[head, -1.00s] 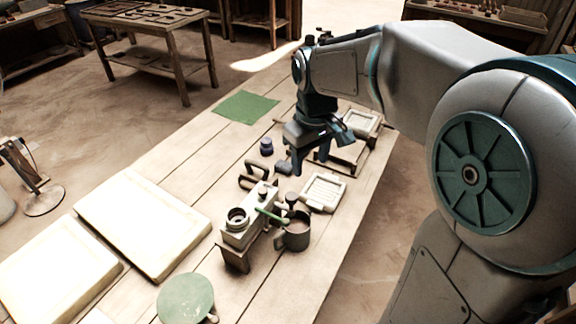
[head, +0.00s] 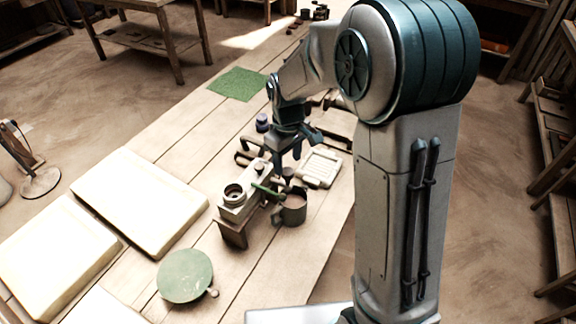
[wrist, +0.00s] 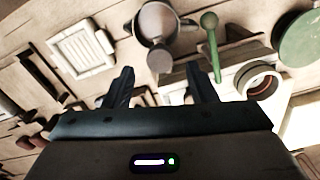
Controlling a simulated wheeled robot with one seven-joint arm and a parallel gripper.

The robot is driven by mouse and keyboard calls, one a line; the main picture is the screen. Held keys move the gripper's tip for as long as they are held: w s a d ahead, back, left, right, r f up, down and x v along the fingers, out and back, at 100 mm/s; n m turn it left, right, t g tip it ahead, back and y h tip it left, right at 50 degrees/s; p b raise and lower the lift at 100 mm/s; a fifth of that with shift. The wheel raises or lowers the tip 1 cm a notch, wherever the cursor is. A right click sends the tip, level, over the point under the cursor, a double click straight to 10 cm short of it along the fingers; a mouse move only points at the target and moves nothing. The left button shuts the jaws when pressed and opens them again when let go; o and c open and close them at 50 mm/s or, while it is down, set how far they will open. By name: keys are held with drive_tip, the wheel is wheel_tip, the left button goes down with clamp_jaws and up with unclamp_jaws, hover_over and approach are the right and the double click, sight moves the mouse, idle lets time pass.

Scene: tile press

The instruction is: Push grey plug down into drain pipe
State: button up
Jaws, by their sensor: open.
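A grey round-topped piece (wrist: 160,60), which looks like the plug, stands beside the mug in the wrist view. In the head view it shows as a dark knob (head: 287,173) below my gripper (head: 296,152). In the wrist view the knob lies just beyond the gap between my fingertips (wrist: 160,78). My gripper is open and empty, pointing down. A pale block (head: 240,206) carries a round ringed opening (head: 233,193), also seen in the wrist view (wrist: 257,80). I cannot tell whether this is the drain pipe. The plug's lower part is hidden.
A grey mug (head: 293,210) stands close to the block. A green-handled lever (head: 266,191) juts between them. A pale framed tile (head: 320,168) lies behind. A green disc (head: 185,275) and large pale slabs (head: 140,200) lie nearer left.

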sight(288, 171)
drive_tip(key=shift+f, duration=1.7)
clamp_jaws()
drive_tip(key=shift+f+b, duration=1.05)
drive_tip(key=shift+f, duration=0.3)
unclamp_jaws()
